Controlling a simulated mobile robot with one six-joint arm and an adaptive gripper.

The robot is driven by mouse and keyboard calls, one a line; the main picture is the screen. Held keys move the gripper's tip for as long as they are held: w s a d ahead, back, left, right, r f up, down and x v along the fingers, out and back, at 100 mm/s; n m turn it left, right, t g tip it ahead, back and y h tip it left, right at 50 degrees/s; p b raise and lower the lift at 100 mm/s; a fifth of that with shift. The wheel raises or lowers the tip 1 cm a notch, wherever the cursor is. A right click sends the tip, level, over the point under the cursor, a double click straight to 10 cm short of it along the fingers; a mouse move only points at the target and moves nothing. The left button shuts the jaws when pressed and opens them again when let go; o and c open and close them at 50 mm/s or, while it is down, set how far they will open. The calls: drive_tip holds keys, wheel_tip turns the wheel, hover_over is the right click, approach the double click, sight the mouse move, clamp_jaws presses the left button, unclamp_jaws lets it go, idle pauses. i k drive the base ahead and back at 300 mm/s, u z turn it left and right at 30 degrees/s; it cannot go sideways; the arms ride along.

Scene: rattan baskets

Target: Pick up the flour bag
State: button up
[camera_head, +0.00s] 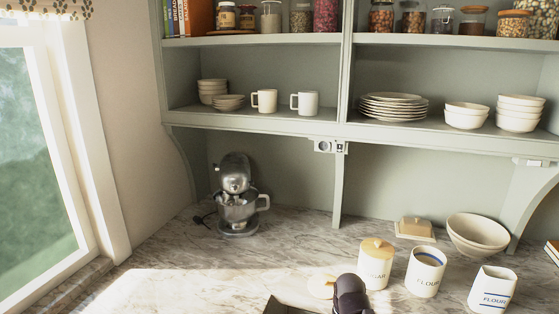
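The flour bag (491,292) is a white, square-topped bag with "FLOUR" lettering and blue markings. It stands slightly tilted in the picture on the marble counter at the lower right. A dark rounded part at the bottom edge, left of the bag, looks like part of my arm. It is well apart from the bag. My gripper's fingers do not show, so I cannot see whether they are open or shut.
Close left of the bag stand an open white flour canister (425,272) and a canister with a wooden lid (376,264). Behind are a large bowl (478,235) and a butter dish (415,229). A stand mixer (238,200) stands left. Shelves (290,125) overhang the counter.

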sight(494, 288)
drive_tip(key=z, duration=3.95)
drive_tip(key=i, duration=0.05)
drive_tip(key=u, duration=2.65)
